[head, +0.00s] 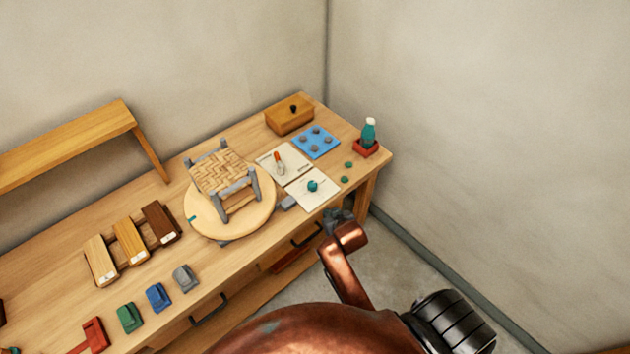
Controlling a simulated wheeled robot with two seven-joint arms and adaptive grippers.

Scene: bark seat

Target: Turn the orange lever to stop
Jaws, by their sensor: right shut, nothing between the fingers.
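The orange lever (278,157) stands on a cream plate (292,175) on the workbench, right of the small woven seat. Its orange part points toward the back of the bench, with a pale part at its lower end. Small dark marks at the plate's right side are too small to read. My right gripper (336,217) is dark, shut and empty at the bench's front edge, below and right of the lever and apart from it. My copper arm hides part of it. My left gripper is not in view.
A woven seat (222,172) stands on a round board (254,220). A second cream plate (322,198) with a teal knob (312,186) lies between my gripper and the lever.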

